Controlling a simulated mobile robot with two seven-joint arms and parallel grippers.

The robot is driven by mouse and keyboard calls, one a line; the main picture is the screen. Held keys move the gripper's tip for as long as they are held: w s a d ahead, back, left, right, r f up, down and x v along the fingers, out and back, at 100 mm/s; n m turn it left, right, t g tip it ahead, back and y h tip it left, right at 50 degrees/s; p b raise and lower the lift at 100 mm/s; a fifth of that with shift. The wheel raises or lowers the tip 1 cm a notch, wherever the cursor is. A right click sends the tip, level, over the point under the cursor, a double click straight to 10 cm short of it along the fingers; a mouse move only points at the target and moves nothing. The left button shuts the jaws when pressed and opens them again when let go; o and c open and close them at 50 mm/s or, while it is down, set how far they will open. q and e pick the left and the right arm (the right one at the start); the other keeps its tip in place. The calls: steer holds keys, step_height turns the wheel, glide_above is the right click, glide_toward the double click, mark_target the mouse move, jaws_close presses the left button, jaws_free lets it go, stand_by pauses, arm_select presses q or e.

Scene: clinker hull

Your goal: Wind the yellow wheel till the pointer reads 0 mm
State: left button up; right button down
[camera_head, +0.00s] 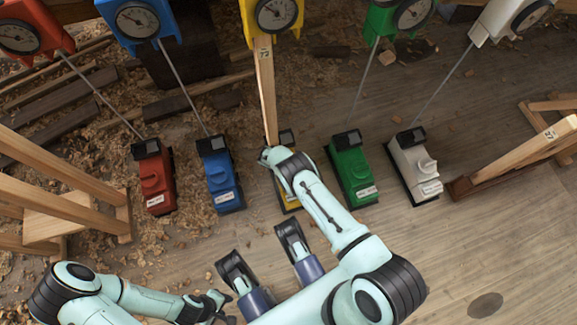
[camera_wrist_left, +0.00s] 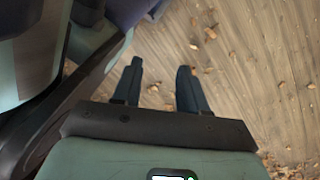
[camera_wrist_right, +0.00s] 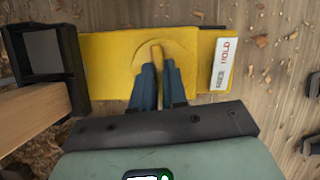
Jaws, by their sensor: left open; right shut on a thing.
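The yellow block (camera_wrist_right: 110,62) fills the right wrist view, with a round yellow wheel (camera_wrist_right: 182,55) on its top. A raised yellow grip bar stands on the wheel. My right gripper (camera_wrist_right: 158,72) is shut on that bar. In the head view my right arm hides most of the yellow block (camera_head: 287,204). The yellow-cased dial (camera_head: 277,14) is at the top middle; its pointer is too small to read. My left gripper (camera_head: 216,301) is open and empty, low in the head view; its two fingers (camera_wrist_left: 158,86) show apart over bare floor.
Red (camera_head: 154,177), blue (camera_head: 220,175), green (camera_head: 352,170) and white (camera_head: 414,165) blocks stand beside the yellow one, with rods to their own dials. Timber frames stand left and right.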

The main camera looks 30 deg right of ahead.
steer(key=c, duration=1.2)
jaws_free()
steer(key=shift+o, duration=0.2)
arm_select(q)
steer(key=w+d+r+t+p, duration=0.1)
steer(key=w+r+t+p, duration=0.2)
steer(key=w, duration=0.5)
step_height(320, 180, up, 2)
steer(key=shift+w+r+m+p, duration=0.25)
steer(key=shift+w+m+p, duration=0.1)
steer(key=shift+p, duration=0.4)
arm_select(e)
steer(key=v, duration=1.3)
steer(key=shift+r, duration=0.2)
